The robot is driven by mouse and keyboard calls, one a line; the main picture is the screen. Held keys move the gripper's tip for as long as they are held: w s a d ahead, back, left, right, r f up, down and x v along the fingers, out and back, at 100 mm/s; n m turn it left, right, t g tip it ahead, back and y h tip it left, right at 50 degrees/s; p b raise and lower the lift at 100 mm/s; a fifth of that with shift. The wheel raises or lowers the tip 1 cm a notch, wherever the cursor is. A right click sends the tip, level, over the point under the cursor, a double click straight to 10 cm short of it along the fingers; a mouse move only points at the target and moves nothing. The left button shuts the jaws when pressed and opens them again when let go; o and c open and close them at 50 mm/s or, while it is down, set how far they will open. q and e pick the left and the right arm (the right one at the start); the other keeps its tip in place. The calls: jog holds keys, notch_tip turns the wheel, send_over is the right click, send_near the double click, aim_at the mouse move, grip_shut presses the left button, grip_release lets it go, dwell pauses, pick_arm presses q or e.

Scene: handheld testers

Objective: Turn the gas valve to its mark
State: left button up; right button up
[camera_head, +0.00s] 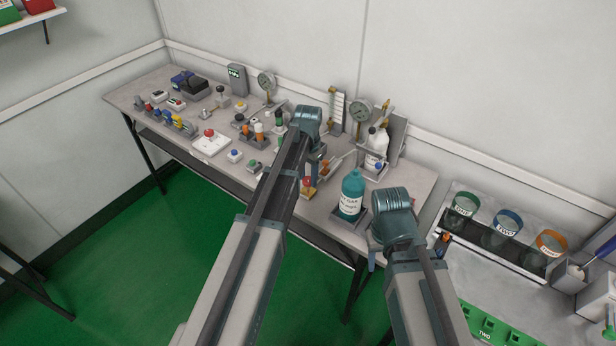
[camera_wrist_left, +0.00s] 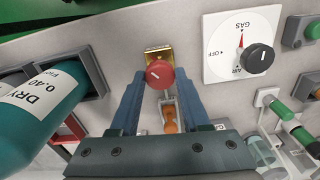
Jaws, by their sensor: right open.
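A red round knob (camera_wrist_left: 160,74) with a short white line sits on a brass-coloured mount in the left wrist view; it also shows in the head view (camera_head: 307,182). My left gripper (camera_wrist_left: 158,88) is open, its fingertips on either side of this knob with small gaps. Right of it is a white dial plate (camera_wrist_left: 218,68) marked GAS, OFF and AIR, with a black knob (camera_wrist_left: 260,58) whose white line points up and slightly right. A red pointer mark (camera_wrist_left: 241,41) is by GAS. I cannot tell which knob is the gas valve. My right gripper (camera_head: 372,258) is low by the bench's front right edge.
A teal bottle (camera_head: 352,193) stands in a grey holder right of my left gripper; it also shows in the left wrist view (camera_wrist_left: 42,105). A gauge (camera_head: 359,112) and white bottle (camera_head: 378,140) stand behind. Several testers and switches fill the bench's left part.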

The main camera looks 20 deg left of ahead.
pick_arm(q)
grip_shut()
